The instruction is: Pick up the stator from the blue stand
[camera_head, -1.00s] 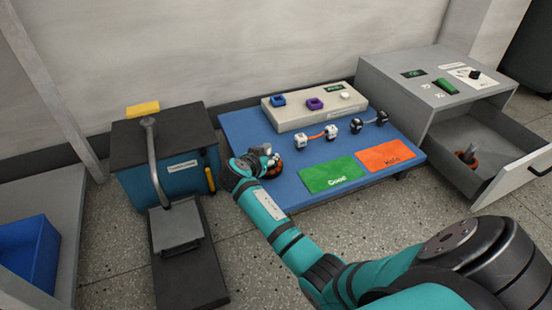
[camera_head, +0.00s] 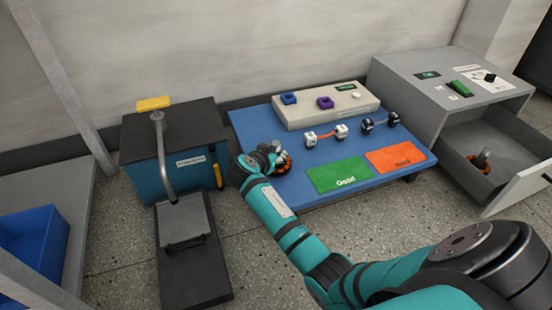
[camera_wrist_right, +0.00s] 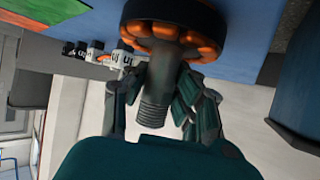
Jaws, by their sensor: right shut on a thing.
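The stator is a black disc ringed with orange coils, with a threaded metal shaft. In the head view, part of its orange rim (camera_head: 286,161) shows beside my right gripper (camera_head: 268,158), over the left part of the blue stand (camera_head: 300,190). In the right wrist view, the stator (camera_wrist_right: 175,28) fills the top middle, its shaft pointing down between the fingers. My right gripper (camera_wrist_right: 165,98) is shut on the shaft. I cannot tell whether the stator touches the stand. My left gripper is not in view.
Green (camera_head: 338,175) and orange (camera_head: 400,160) mats lie right of the gripper. White-ended (camera_head: 325,135) and black-ended (camera_head: 380,122) parts and a grey button box (camera_head: 325,105) stand behind. A press (camera_head: 170,150) is left; an open drawer (camera_head: 510,165) holds another orange-ringed part.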

